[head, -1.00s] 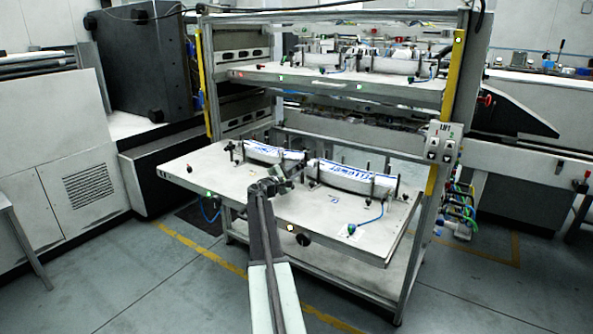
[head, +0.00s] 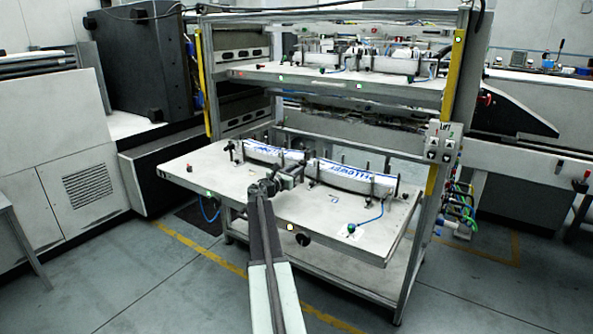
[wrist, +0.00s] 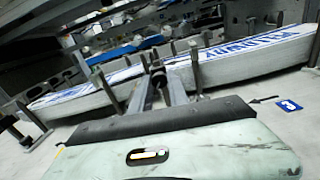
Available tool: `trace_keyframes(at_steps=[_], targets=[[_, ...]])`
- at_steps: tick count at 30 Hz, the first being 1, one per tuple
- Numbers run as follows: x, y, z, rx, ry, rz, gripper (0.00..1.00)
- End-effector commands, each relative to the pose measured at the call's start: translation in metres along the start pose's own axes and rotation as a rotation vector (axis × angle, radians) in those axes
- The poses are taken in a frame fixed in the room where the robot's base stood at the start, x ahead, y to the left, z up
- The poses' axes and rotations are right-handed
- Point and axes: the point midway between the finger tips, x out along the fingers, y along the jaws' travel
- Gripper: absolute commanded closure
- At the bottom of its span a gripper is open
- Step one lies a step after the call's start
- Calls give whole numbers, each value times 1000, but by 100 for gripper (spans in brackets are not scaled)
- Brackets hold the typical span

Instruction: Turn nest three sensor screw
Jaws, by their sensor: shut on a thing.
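My gripper (head: 294,173) reaches over the lower shelf, at the gap between two label stacks. In the wrist view, its two fingers (wrist: 158,84) are shut on a small dark screw knob (wrist: 157,71) between their tips. The knob is in front of the gap between the right label stack (wrist: 245,62) and the left label stack (wrist: 88,97). In the head view, my gripper hides the knob. The frames do not show which nest number this is.
The lower shelf (head: 225,180) carries upright posts around the stacks. A blue sticker (wrist: 288,105) with an arrow lies right of my gripper. A green-tipped part (head: 351,228) with a blue cable sits at the front right. The upper shelf (head: 300,82) hangs above.

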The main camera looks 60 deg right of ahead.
Motion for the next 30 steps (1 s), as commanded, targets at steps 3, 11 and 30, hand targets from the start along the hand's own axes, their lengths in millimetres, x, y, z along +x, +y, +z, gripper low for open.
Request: trace_keyframes(at_steps=[3,11,30], targets=[[0,0,0,-79,0,0,100],[0,0,0,-202,-1,0,100],[0,-1,0,-253,-1,0,100]])
